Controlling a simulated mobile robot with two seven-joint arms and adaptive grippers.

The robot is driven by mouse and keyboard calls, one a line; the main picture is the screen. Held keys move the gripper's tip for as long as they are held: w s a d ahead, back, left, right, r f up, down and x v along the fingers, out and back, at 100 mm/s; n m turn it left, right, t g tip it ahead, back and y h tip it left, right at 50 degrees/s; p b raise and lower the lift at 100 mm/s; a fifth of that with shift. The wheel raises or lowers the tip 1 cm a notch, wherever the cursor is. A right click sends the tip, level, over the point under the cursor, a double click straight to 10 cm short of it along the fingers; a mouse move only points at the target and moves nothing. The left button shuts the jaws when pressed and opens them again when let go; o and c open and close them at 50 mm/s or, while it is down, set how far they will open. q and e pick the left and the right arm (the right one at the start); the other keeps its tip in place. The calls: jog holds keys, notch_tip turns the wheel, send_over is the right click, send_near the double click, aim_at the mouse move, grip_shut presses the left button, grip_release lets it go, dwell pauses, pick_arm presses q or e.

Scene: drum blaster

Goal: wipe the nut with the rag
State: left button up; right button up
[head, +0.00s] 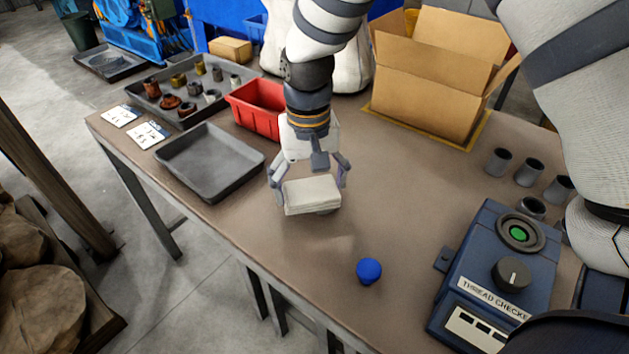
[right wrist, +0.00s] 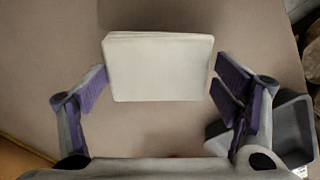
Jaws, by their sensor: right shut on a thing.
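The rag (head: 312,195) is a pale, folded, block-like cloth over the middle of the table, near its front edge. My right gripper (head: 310,184) comes down from above and is shut on the rag, with a finger at each side. In the right wrist view the rag (right wrist: 158,68) lies between the purple finger pads of the gripper (right wrist: 160,90). A small dark edge shows beneath the rag in the head view; I cannot tell what it is. Several rusty, brass and grey nut-like fittings (head: 172,101) stand in the back-left tray. I cannot tell which is the nut. My left gripper is not in view.
An empty dark tray (head: 210,187) and a red bin (head: 240,116) lie left of the gripper. A blue-topped piece (head: 369,270) stands in front. The thread checker (head: 460,318), several grey cylinders (head: 528,171) and a cardboard box (head: 436,102) are to the right.

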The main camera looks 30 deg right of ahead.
aim_at(334, 185)
jog(key=shift+d, duration=0.1)
jog(key=shift+s+d+r+p, duration=0.1)
jog(key=shift+s+d+p, duration=0.1)
jog(key=shift+d, duration=0.3)
jog(key=shift+s+d+p, duration=0.1)
jog(key=shift+s+d, duration=0.1)
jog(key=shift+d, duration=0.3)
jog(key=shift+s+d, duration=0.2)
jog(key=shift+d, duration=0.35)
jog(key=shift+s+d, duration=0.15)
jog(key=shift+d, duration=0.35)
jog(key=shift+a, duration=0.1)
jog(key=shift+w+a, duration=0.25)
jog(key=shift+a, duration=0.45)
jog(key=shift+w+a, duration=0.2)
jog(key=shift+a, duration=0.45)
jog(key=shift+w+a, duration=0.25)
jog(key=shift+a, duration=0.45)
jog(key=shift+d, duration=0.1)
jog(key=shift+s+d, duration=0.25)
jog(key=shift+d, duration=0.45)
jog(key=shift+s+d, duration=0.2)
jog(key=shift+d, duration=0.45)
jog(key=shift+s+d, duration=0.25)
jog(key=shift+d, duration=0.45)
jog(key=shift+a, duration=0.1)
